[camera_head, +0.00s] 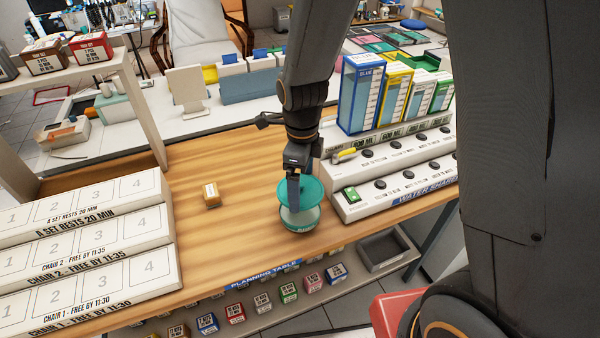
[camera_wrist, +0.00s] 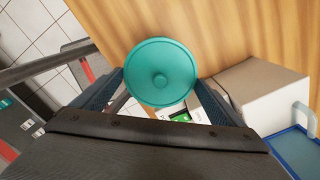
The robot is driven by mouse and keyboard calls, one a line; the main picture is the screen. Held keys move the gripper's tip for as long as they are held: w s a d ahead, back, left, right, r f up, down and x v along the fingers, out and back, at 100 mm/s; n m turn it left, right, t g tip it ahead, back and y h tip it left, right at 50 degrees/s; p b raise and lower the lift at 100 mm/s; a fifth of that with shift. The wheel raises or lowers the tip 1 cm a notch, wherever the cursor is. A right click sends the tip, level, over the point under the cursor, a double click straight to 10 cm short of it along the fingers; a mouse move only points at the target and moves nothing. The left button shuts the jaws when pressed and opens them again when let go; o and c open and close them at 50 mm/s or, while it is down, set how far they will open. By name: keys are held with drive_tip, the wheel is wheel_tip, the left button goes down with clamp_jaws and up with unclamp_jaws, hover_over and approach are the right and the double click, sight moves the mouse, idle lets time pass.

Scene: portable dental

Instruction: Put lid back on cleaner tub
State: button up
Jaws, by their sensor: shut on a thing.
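The round teal lid (camera_head: 310,188) is between the fingers of my gripper (camera_head: 294,196), near the front edge of the wooden table. In the wrist view the lid (camera_wrist: 160,58) is a teal disc with a small central knob, with a finger on either side of it. My gripper (camera_wrist: 160,90) is shut on the lid. The cleaner tub (camera_head: 300,224), pale with a teal label band, stands upright on the table directly below the lid. I cannot tell whether the lid touches the rim. In the wrist view the lid hides the tub.
A white dispenser unit (camera_head: 388,180) with black knobs and coloured boxes stands close on the right. Numbered white racks (camera_head: 90,255) fill the far left. The wood between them is mostly clear.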

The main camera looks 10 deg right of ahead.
drive_tip(key=shift+f+b, duration=2.1)
drive_tip(key=shift+f, duration=0.1)
drive_tip(key=shift+s+f+b, duration=0.1)
drive_tip(key=shift+f+b, duration=0.2)
drive_tip(key=shift+f, duration=0.65)
drive_tip(key=shift+p, duration=0.6)
drive_tip(key=shift+f+p, duration=0.15)
drive_tip(key=shift+p, duration=0.25)
idle(0.5)
drive_tip(key=o, duration=0.7)
drive_tip(key=shift+r+p, duration=3.1)
drive_tip(key=shift+r, duration=0.45)
drive_tip(key=shift+c, duration=0.2)
